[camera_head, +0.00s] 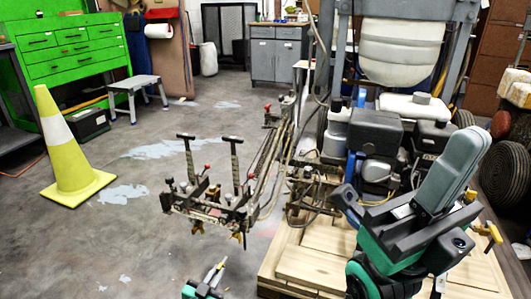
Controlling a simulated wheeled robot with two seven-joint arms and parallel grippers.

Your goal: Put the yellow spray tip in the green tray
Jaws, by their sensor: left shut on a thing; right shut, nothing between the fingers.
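My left gripper (216,269) is low at the bottom edge, above the floor in front of the striper. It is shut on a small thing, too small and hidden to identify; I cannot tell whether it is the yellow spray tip. Small yellow parts (197,228) and (240,236) hang under the striper's front spray assembly (215,205), above and apart from my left gripper. My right gripper (462,150) is large and close at the right, pointing up and right, shut and empty. It covers part of the striper. I see no green tray.
A yellow cone (68,150) stands on the left. A step stool (135,85) and a green tool cabinet (75,45) are behind it. The floor between the cone and the striper is clear.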

